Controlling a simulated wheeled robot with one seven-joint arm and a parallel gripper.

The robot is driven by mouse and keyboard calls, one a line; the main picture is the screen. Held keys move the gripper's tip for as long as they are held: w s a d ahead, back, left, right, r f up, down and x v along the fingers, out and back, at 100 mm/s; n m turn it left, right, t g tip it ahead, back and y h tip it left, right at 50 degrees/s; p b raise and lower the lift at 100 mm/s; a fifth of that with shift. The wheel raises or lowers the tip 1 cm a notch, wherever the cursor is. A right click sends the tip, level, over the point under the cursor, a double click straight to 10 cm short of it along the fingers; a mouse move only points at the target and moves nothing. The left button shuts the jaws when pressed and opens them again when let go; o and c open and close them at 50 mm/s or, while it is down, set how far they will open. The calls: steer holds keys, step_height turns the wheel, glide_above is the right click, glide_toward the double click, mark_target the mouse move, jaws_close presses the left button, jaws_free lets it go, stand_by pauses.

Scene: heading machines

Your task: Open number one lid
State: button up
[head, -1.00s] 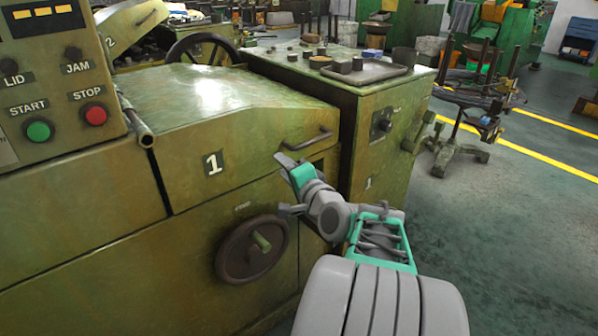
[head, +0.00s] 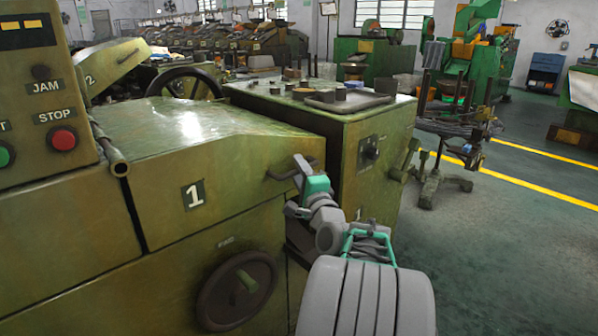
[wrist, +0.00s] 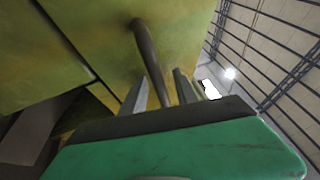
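The number one lid (head: 165,140) is the green cover with a "1" plate, and it lies down on its machine. Its bar handle (head: 279,177) is at the lid's right front edge. My gripper (head: 301,168) is at this handle, partly covering it in the head view. In the wrist view the handle (wrist: 147,48) runs down between the two fingers of my gripper (wrist: 160,84). The fingers stand apart with gaps beside the bar, so the gripper looks open around it.
A handwheel (head: 237,291) is below the lid. A panel with a STOP button (head: 62,139) stands at the left. A cabinet (head: 345,125) with a tray (head: 350,101) is close to the right of my gripper. Open floor (head: 500,240) lies farther right.

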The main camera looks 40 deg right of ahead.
jaws_close()
stand_by(1.3)
